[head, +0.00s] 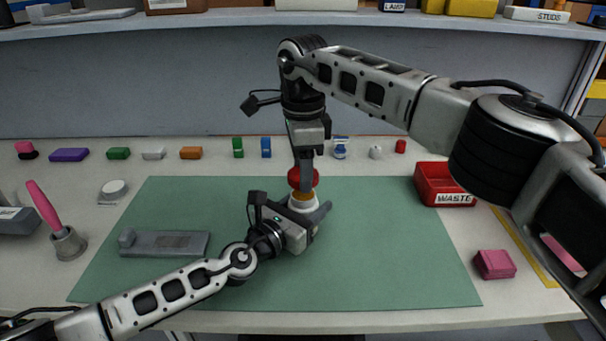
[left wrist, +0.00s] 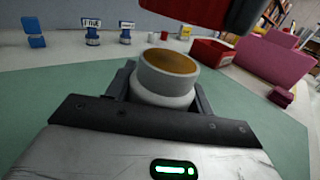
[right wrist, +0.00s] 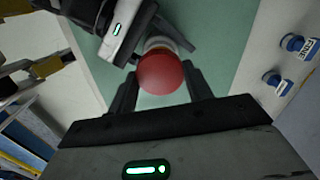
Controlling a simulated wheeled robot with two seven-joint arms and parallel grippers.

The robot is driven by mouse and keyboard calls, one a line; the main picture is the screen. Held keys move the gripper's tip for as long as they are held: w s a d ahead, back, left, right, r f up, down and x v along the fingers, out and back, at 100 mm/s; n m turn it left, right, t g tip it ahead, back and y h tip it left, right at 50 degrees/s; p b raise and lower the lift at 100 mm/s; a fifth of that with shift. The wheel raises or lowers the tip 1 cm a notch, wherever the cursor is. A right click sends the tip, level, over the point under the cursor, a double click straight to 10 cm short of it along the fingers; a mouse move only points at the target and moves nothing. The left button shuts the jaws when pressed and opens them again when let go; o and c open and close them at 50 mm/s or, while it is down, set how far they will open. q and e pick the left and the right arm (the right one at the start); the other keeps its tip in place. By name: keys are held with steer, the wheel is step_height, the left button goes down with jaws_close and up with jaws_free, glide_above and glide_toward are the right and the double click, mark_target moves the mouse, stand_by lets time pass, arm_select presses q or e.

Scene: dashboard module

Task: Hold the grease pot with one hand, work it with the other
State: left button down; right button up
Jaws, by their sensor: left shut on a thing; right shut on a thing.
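The grease pot (head: 303,205) is a small white jar, upright over the green mat, with amber grease showing at its open top. My left gripper (head: 308,211) is shut around its body; the left wrist view shows the pot (left wrist: 166,78) between the fingers. The round red lid (head: 296,178) is just above the pot, apart from it. My right gripper (head: 304,174), pointing down, is shut on the lid. In the right wrist view the lid (right wrist: 161,72) covers much of the pot (right wrist: 157,43).
The green mat (head: 400,260) is mostly clear. A grey tray (head: 165,243) lies at its left, and a red WASTE bin (head: 445,185) stands at its right. A pink block (head: 494,264) and a pink-handled brush in a holder (head: 68,243) flank the mat. Several small blocks line the back.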

step_height(320, 180, up, 2)
steer(key=shift+r, duration=0.1)
arm_select(q)
steer(key=shift+c, duration=2.4)
jaws_free()
